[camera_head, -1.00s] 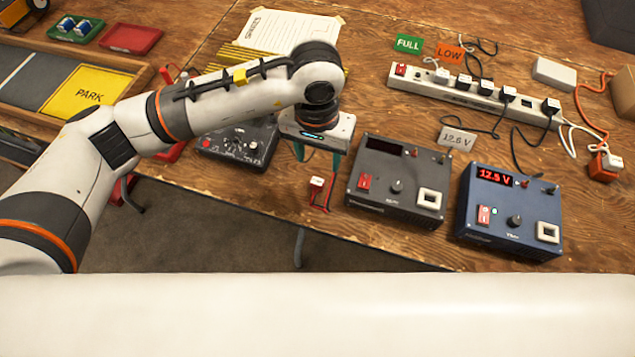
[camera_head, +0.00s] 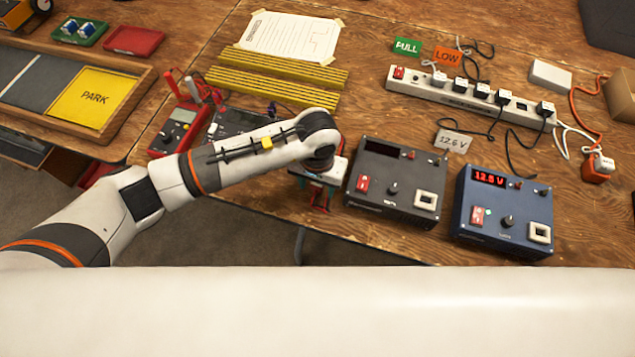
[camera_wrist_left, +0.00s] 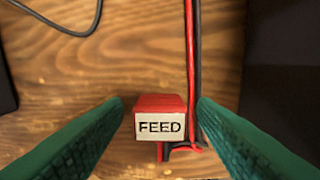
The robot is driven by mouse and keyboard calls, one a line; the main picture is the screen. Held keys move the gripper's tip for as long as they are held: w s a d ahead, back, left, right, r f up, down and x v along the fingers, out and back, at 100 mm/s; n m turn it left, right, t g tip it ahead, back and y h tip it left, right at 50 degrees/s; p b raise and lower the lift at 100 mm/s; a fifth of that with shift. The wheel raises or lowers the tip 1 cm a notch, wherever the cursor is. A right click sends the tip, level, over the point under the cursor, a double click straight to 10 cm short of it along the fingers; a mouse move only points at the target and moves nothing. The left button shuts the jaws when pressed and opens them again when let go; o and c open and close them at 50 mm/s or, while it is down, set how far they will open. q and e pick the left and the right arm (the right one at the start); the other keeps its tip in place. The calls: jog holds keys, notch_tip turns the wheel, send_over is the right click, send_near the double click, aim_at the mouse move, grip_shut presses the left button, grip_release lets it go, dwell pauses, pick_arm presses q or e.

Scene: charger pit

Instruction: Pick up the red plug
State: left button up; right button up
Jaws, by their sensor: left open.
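The red plug (camera_wrist_left: 160,103) has a white face marked FEED and sits low in the middle of the left wrist view. My left gripper (camera_wrist_left: 160,118) is open, with one green finger on each side of the plug and a gap to its left. A red and black cable (camera_wrist_left: 193,60) runs just right of the plug, between it and the right finger. In the head view my left gripper (camera_head: 318,193) points down at the table's front edge, left of the dark grey charger box (camera_head: 385,208), and mostly hides the plug. My right gripper is not in view.
A blue box (camera_head: 507,252) reading 12.5 V stands right of the grey one. A power strip (camera_head: 430,87) lies behind them. A red multimeter (camera_head: 177,130) and a dark panel (camera_head: 232,122) lie left, partly behind my arm.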

pick_arm(q)
jog(key=c, duration=1.1)
